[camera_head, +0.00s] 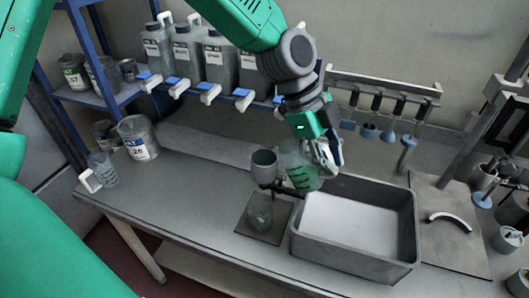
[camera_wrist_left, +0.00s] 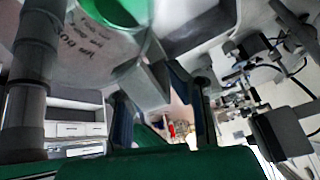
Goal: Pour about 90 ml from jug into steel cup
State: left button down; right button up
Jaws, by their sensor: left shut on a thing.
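My left gripper (camera_head: 332,160) is shut on a clear jug (camera_head: 292,157) with green liquid (camera_head: 305,178) low in it. The jug is just right of the steel cup and looks tipped a little toward it; no falling stream can be made out. In the left wrist view the jug wall (camera_wrist_left: 92,42) shows markings, with green at the top edge. The grey steel cup (camera_head: 263,164) sits on a dark stand above a clear glass (camera_head: 260,215). The cup's contents are too small to tell. My right gripper is in neither view.
A large grey tray (camera_head: 405,250) stands right of the glass's dark mat (camera_head: 244,228). Labelled bottles (camera_head: 186,48) line the shelf behind. The bench's left front is clear.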

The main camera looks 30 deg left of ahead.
pick_arm(q)
jog(key=shift+d+f+y+p, duration=0.35)
jog(key=shift+d+f+y, duration=0.1)
jog(key=shift+y, duration=0.05)
jog(key=d+f+y+p, duration=0.1)
jog(key=d+f+y, duration=0.4)
jog(key=shift+s+d+g+p, duration=0.15)
jog(key=shift+d+g+p, duration=0.15)
